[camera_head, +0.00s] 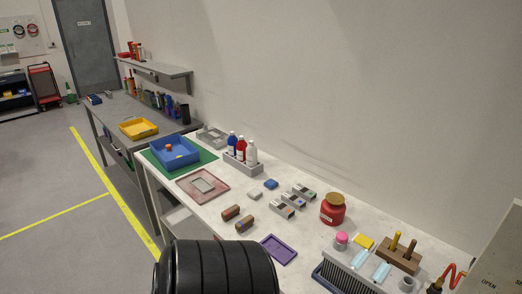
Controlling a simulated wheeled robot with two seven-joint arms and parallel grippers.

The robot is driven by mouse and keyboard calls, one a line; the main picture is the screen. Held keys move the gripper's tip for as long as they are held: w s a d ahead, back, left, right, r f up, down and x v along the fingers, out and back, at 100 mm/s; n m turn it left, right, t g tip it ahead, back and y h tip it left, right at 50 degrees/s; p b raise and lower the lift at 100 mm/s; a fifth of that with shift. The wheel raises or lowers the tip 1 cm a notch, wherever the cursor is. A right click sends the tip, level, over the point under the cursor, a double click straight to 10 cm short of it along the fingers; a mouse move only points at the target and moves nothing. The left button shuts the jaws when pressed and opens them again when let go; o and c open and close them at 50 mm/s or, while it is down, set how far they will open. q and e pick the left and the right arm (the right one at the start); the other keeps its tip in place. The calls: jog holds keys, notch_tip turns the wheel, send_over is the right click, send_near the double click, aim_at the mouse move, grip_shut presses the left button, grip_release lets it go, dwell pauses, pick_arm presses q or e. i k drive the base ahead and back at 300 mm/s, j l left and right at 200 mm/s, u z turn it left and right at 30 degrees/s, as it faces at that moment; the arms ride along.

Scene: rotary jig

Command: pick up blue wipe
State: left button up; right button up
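Neither of my grippers is in view.
A bottle holder (243,165), red jar (333,209), purple tray (278,249), brown blocks (245,223) and a pink framed plate (203,185) surround the blue piece. A blue bin (175,156) stands farther left. A large black ribbed part, probably mine, fills the bottom.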

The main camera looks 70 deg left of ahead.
aim_at(271, 184)
jog(key=u, duration=2.3)
